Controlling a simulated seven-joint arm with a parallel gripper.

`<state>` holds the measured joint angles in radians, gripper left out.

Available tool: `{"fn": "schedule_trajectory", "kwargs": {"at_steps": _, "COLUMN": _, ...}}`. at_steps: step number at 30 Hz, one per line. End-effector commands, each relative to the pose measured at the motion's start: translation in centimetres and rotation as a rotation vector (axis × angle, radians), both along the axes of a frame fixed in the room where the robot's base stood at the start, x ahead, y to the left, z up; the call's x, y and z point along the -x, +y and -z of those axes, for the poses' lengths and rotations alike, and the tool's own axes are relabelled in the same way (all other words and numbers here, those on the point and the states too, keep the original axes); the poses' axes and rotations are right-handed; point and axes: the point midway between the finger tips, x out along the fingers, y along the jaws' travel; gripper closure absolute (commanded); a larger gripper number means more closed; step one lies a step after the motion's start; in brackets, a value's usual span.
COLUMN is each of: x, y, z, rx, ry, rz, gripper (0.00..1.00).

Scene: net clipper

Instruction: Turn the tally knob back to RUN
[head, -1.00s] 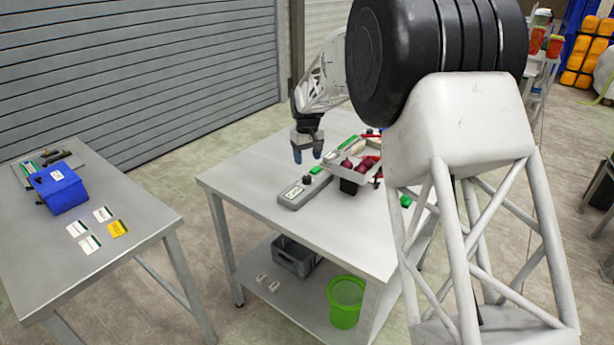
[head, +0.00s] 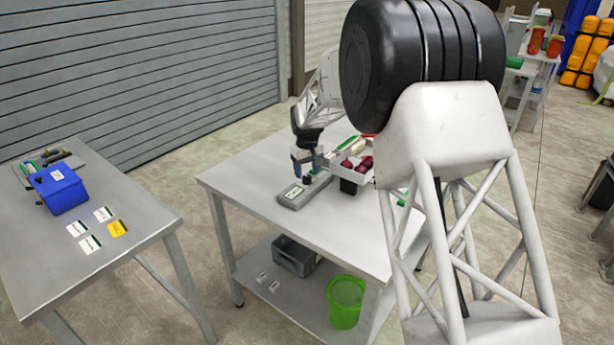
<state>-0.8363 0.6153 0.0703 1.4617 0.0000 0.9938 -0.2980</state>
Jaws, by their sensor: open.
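The tally unit is a grey box (head: 290,196) with a pale label face, lying on the middle table. Its dark knob (head: 307,180) shows small near the box's far end, partly hidden by my gripper. My gripper (head: 307,171) points down over the knob end of the box, open, with its fingertips close to the knob. I cannot tell whether the fingers touch the knob or stand on both sides of it. The knob's setting is too small to read.
A side table at left holds a blue case (head: 59,190) and several cards. A grey bin (head: 292,256) and a green basket (head: 345,301) are on the lower shelf. The table's left part is clear.

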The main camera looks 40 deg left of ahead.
Motion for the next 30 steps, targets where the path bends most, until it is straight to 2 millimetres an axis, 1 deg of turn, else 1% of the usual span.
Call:
{"fn": "schedule_trajectory", "kwargs": {"at_steps": 1, "x": 0.0, "y": 0.0, "z": 0.7, "rx": 0.001, "ry": 0.002, "rz": 0.0, "gripper": 0.4}}
{"fn": "schedule_trajectory", "kwargs": {"at_steps": 3, "x": 0.0, "y": 0.0, "z": 1.4, "rx": 0.001, "ry": 0.002, "rz": 0.0, "gripper": 0.4}}
{"fn": "schedule_trajectory", "kwargs": {"at_steps": 7, "x": 0.0, "y": 0.0, "z": 2.2, "rx": 0.001, "ry": 0.0, "rz": 0.0, "gripper": 0.4}}
{"fn": "schedule_trajectory", "kwargs": {"at_steps": 12, "x": 0.0, "y": 0.0, "z": 2.6, "rx": 0.0, "ry": 0.0, "rz": 0.0, "gripper": 0.4}}
{"fn": "schedule_trajectory", "kwargs": {"at_steps": 19, "x": 0.0, "y": 0.0, "z": 2.6, "rx": 0.0, "ry": 0.0, "rz": 0.0, "gripper": 0.4}}
{"fn": "schedule_trajectory", "kwargs": {"at_steps": 28, "x": 0.0, "y": 0.0, "z": 2.6, "rx": 0.0, "ry": 0.0, "rz": 0.0, "gripper": 0.86}}
{"fn": "schedule_trajectory", "kwargs": {"at_steps": 29, "x": 0.0, "y": 0.0, "z": 2.6, "rx": 0.0, "ry": 0.0, "rz": 0.0, "gripper": 0.89}}
{"fn": "schedule_trajectory", "kwargs": {"at_steps": 30, "x": 0.0, "y": 0.0, "z": 2.6, "rx": 0.0, "ry": 0.0, "rz": 0.0, "gripper": 0.89}}
